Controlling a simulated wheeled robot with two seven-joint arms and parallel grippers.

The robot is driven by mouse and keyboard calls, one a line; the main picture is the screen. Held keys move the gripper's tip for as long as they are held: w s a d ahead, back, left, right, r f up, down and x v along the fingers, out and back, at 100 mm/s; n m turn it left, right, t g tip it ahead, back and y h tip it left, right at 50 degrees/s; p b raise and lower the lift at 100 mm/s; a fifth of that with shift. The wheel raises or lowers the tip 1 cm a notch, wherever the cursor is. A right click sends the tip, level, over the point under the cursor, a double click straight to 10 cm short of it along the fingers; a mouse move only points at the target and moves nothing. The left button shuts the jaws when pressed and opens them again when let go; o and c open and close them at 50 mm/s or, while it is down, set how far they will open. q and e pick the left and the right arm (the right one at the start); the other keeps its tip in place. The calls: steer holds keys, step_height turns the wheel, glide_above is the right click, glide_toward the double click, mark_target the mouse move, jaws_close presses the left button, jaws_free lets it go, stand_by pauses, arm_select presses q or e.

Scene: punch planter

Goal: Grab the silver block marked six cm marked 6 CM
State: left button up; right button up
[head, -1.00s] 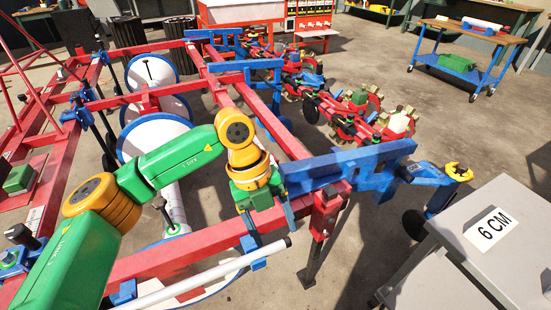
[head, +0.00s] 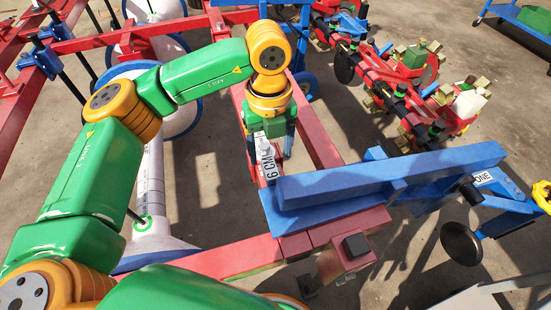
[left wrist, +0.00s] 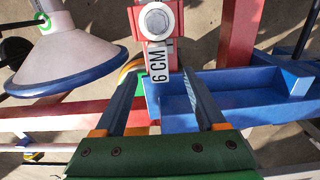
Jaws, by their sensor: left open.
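The silver block marked 6 CM (head: 267,168) sits beside the red frame beam and the blue bracket, partly hidden by my left gripper in the head view. In the left wrist view the 6 CM label (left wrist: 158,64) faces the camera, near a round pale cap. My left gripper (left wrist: 158,74) is open, with its two fingers on either side of the label's lower end. The left gripper (head: 268,141) points down at the block in the head view. I cannot tell whether the fingers touch it. My right gripper is not in view.
The blue bracket (head: 385,178) lies close to the right of the gripper. Red beams (head: 232,257) run around it. A white roller with a blue rim (left wrist: 64,52) is at left in the wrist view. Planter units (head: 425,85) stand behind at the right.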

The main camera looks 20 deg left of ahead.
mark_target(270, 166)
arm_select(q)
step_height(270, 166, down, 6)
steer(key=shift+a+b, duration=0.1)
steer(key=shift+b, duration=0.3)
jaws_close()
